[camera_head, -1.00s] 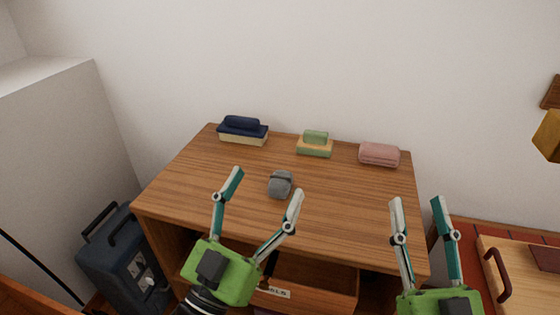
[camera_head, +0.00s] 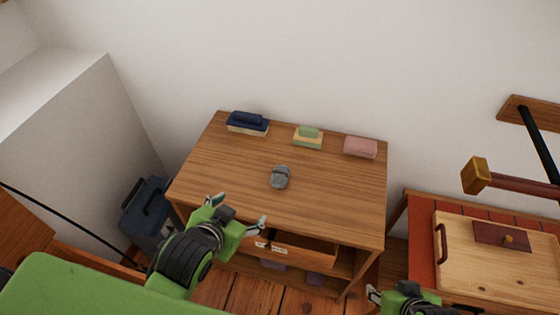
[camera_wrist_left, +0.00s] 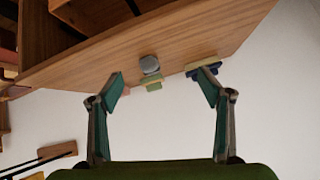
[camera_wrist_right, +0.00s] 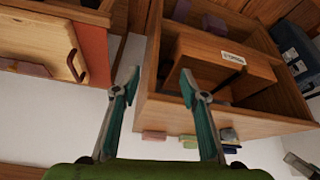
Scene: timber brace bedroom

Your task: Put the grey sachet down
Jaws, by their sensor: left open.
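My left gripper (camera_head: 238,212) is open and empty, in front of the desk and apart from the sachet. My right gripper (camera_wrist_right: 160,78) is open and empty, its fingers spread in the right wrist view; in the head view only part of it shows at the bottom edge.
Along the desk's back are a navy item (camera_head: 248,122), a green and tan item (camera_head: 308,137) and a pink item (camera_head: 360,147). A drawer (camera_head: 300,250) stands open below. A dark blue case (camera_head: 148,208) is at left. A wooden board (camera_head: 500,265) lies on a red surface at right.

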